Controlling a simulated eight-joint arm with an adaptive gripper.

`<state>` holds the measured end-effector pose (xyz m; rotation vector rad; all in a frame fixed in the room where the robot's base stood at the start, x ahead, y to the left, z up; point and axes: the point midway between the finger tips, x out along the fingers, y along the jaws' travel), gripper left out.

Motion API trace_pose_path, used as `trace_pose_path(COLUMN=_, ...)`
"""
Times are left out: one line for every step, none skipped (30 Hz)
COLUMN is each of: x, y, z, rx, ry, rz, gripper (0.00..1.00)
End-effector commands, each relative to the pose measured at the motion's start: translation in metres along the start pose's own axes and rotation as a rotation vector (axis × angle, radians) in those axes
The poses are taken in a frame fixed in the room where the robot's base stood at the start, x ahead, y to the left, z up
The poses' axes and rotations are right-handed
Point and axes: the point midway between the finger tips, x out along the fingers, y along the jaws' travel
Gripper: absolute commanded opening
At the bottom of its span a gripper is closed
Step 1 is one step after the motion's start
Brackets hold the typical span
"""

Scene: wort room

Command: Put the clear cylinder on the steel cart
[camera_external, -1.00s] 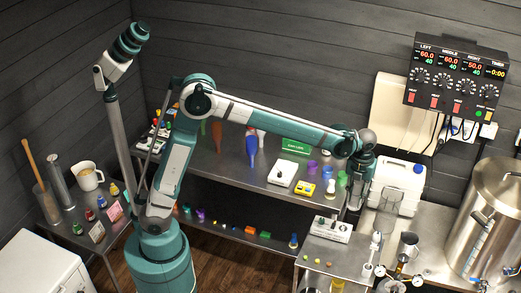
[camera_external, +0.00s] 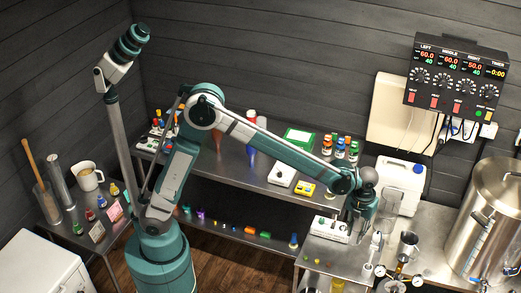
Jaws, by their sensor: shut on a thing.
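My gripper (camera_external: 358,228) is at the right of centre, pointing down over the back right part of the small steel cart (camera_external: 318,274). It is shut on the clear cylinder, which is hard to make out against the metal and mostly hidden by the fingers. I cannot tell whether the cylinder's lower end touches the cart top. The cart carries a white device (camera_external: 329,229) just left of my gripper, and a few small yellow and orange pieces near its front.
A white jug (camera_external: 400,188) stands behind and right of my gripper. Behind, a long steel bench holds a white scale (camera_external: 281,174), a yellow device (camera_external: 304,190) and several bottles.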

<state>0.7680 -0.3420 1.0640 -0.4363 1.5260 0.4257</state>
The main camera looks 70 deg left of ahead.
Motion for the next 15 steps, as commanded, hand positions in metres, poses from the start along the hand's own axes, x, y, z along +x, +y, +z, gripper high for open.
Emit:
trace_pose_path(x=0.015, y=-0.001, z=0.001, rx=0.000, ry=0.000, rz=0.000, gripper=0.12)
trace_pose_path(x=0.024, y=0.000, z=0.000, rx=0.000, ry=0.000, rz=0.000, gripper=0.12)
trace_pose_path(x=0.034, y=0.000, z=0.000, rx=0.000, ry=0.000, rz=0.000, gripper=0.12)
trace_pose_path(x=0.043, y=0.000, z=0.000, rx=0.000, ry=0.000, rz=0.000, gripper=0.12)
trace_pose_path(x=0.051, y=-0.001, z=0.001, rx=0.000, ry=0.000, rz=0.000, gripper=0.12)
trace_pose_path(x=0.061, y=0.000, z=0.000, rx=0.000, ry=0.000, rz=0.000, gripper=0.12)
trace_pose_path(x=0.067, y=0.000, z=0.000, rx=0.000, ry=0.000, rz=0.000, gripper=0.12)
trace_pose_path(x=0.074, y=0.000, z=0.001, rx=0.000, ry=0.000, rz=0.000, gripper=0.12)
trace_pose_path(x=0.081, y=0.000, z=0.000, rx=0.000, ry=0.000, rz=0.000, gripper=0.12)
trace_pose_path(x=0.086, y=0.000, z=0.000, rx=0.000, ry=0.000, rz=0.000, gripper=0.12)
trace_pose_path(x=0.090, y=0.000, z=0.000, rx=0.000, ry=0.000, rz=0.000, gripper=0.12)
trace_pose_path(x=0.096, y=0.000, z=0.000, rx=0.000, ry=0.000, rz=0.000, gripper=0.12)
trace_pose_path(x=0.099, y=0.000, z=0.000, rx=0.000, ry=0.000, rz=0.000, gripper=0.12)
trace_pose_path(x=0.102, y=0.000, z=0.000, rx=0.000, ry=0.000, rz=0.000, gripper=0.12)
trace_pose_path(x=0.104, y=0.000, z=0.000, rx=0.000, ry=0.000, rz=0.000, gripper=0.12)
